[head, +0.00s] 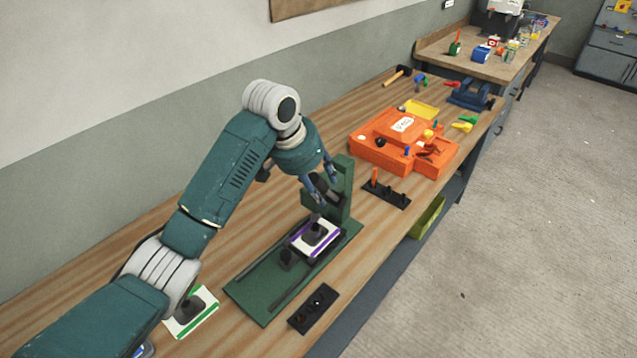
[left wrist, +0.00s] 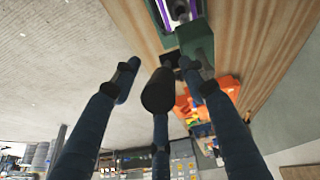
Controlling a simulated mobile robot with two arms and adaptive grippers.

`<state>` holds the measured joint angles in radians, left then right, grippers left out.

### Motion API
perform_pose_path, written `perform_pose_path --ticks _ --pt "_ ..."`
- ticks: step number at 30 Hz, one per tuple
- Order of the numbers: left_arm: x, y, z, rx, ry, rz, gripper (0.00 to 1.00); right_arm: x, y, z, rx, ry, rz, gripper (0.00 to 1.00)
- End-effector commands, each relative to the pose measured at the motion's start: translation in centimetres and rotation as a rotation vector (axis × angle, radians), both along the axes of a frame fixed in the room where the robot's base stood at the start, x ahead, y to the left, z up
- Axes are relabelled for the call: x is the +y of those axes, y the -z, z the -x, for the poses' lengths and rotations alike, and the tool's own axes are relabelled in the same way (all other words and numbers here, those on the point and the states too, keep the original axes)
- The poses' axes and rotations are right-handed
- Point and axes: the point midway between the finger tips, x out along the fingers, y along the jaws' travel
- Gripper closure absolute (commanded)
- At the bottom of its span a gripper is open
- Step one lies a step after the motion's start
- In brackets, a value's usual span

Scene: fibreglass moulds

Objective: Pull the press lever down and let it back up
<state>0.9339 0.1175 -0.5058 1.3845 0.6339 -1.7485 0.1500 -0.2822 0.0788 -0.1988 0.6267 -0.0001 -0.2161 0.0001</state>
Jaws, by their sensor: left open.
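The green press stands on the bench, with its upright post (head: 344,190) behind its long base plate (head: 262,283). A white plate with purple edges (head: 300,240) and a dark knob lies on the base; it also shows at the top of the left wrist view (left wrist: 163,14). My left gripper (head: 322,184) is open just in front of the post's upper part. The lever is not clear in the head view. My right gripper is not in view.
An orange mould box (head: 375,152) lies beyond the press. A dark rack with an orange-handled tool (head: 398,197) and a dark block with holes (head: 313,308) lie near the front edge. A white plate with green stripes (head: 205,300) is at the near left, beside my arm.

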Motion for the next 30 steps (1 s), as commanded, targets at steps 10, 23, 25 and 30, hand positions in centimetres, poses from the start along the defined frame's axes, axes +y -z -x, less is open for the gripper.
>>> perform_pose_path --ticks 10,23,25,30 --pt "0.2 0.0 0.0 0.002 -0.002 -0.002 1.0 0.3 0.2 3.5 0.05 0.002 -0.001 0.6" --pt "1.1 1.6 1.1 -0.078 -0.004 0.054 1.0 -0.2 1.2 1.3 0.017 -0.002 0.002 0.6" --pt "1.5 2.1 1.6 -0.115 -0.004 0.079 1.0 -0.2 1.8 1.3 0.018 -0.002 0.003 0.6" --pt "2.3 3.9 2.7 -0.219 -0.005 0.152 1.0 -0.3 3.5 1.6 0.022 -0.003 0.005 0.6"
